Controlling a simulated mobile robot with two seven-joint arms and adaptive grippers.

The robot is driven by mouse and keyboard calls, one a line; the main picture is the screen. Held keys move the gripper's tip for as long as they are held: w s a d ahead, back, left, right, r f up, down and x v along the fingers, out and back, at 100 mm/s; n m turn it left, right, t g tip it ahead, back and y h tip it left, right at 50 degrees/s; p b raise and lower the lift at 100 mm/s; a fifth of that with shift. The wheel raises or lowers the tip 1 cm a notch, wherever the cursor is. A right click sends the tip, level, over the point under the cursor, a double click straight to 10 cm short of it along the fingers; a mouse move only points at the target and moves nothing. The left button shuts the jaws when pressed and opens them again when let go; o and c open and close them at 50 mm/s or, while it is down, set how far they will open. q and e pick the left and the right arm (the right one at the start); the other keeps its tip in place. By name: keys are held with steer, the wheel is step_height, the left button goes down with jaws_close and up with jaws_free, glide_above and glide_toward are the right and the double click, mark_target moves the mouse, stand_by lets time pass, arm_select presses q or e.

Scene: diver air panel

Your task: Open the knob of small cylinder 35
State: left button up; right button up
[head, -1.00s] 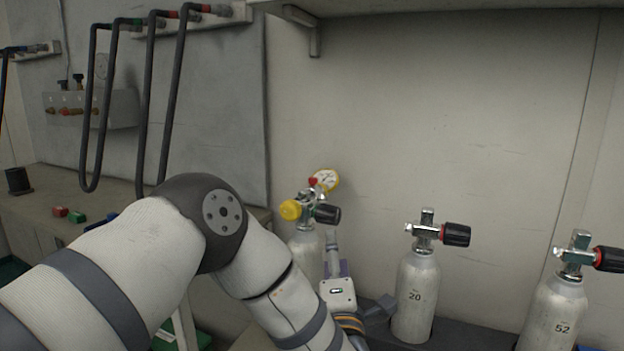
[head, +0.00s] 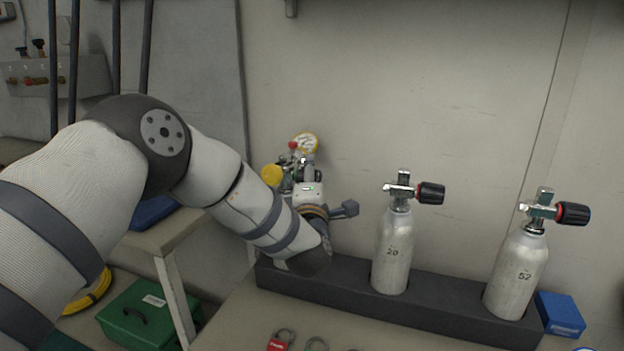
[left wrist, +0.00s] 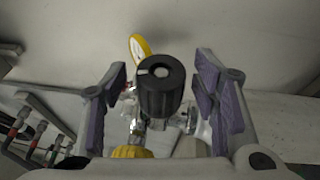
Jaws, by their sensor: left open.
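The leftmost cylinder has its valve (head: 285,178) partly in sight behind my left gripper, with a yellow cap (head: 271,176) and a yellow-rimmed gauge (head: 305,142). Its body and number are hidden by my left arm. In the left wrist view its black knob (left wrist: 160,86) points toward the camera. My left gripper (left wrist: 163,92) is open, with one purple-padded finger on each side of the knob and gaps between pads and knob. In the head view the left gripper (head: 308,182) is at valve height, its fingers mostly hidden. My right gripper is not in view.
Cylinders 20 (head: 392,255) and 52 (head: 517,275) stand to the right in a dark rack (head: 340,282), with black knobs. A blue box (head: 560,315) is at the rack's right end. Tagged rings (head: 317,344) lie on the bench front. A green case (head: 140,318) is lower left.

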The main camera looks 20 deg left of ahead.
arm_select(q)
steer(key=c, duration=1.2)
steer(key=shift+f+t, duration=0.3)
steer(key=shift+n+t+y+b, duration=0.3)
steer(key=shift+y+b, duration=0.1)
steer(key=shift+b, duration=0.05)
steer(key=shift+r, duration=0.4)
steer(key=o, duration=1.2)
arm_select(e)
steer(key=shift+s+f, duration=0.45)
